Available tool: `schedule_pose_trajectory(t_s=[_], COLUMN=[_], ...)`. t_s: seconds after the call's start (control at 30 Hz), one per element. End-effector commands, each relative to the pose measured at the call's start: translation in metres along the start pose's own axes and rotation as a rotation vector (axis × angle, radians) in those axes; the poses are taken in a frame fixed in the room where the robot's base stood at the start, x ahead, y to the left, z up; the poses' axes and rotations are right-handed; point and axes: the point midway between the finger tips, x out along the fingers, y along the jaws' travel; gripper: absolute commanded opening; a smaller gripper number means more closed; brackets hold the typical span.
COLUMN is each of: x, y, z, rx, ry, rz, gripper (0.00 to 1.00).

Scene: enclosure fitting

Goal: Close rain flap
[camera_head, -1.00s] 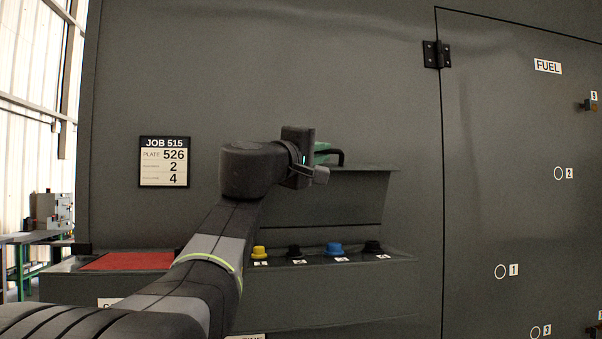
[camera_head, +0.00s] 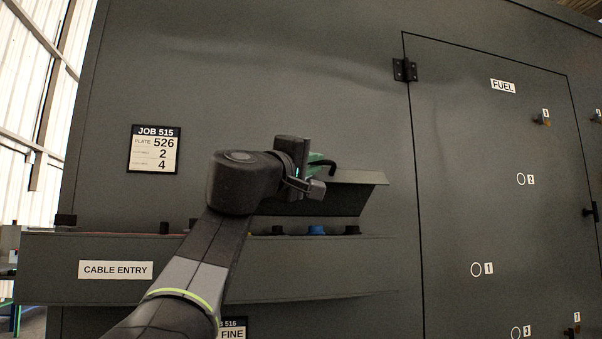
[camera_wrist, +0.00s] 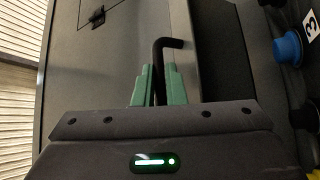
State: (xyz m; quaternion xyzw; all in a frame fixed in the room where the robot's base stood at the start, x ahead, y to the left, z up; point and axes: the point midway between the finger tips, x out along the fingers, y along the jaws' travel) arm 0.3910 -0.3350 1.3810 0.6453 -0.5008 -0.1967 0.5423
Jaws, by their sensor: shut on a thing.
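The rain flap (camera_head: 345,200) is a dark grey panel on the enclosure wall, above a row of connectors. It stands tilted out from the wall, and the connectors show below its lower edge. A black bent handle (camera_head: 327,164) is at its upper left; it also shows in the wrist view as a hooked rod (camera_wrist: 159,62). My gripper (camera_head: 318,161) has green fingers, shut on this rod (camera_wrist: 157,88). My wrist and arm hide the flap's left part.
Blue (camera_head: 317,230) and black (camera_head: 352,230) connector caps sit behind the front wall of a ledge marked CABLE ENTRY (camera_head: 115,270). A FUEL door (camera_head: 480,150) with a hinge (camera_head: 404,70) is at right. A job sign (camera_head: 155,150) hangs at left.

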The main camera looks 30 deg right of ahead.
Motion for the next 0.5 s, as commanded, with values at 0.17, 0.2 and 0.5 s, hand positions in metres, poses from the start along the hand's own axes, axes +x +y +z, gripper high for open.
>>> schedule_pose_trajectory(t_s=[0.17,0.2,0.5], x=[-0.015,-0.018,-0.03], y=[-0.028,-0.032,-0.056], z=[0.018,0.021,0.035], rx=[-0.001,-0.002,-0.002], ry=[0.0,0.0,0.001], rz=[-0.004,-0.005,-0.007], gripper=[0.0,0.0,0.0])
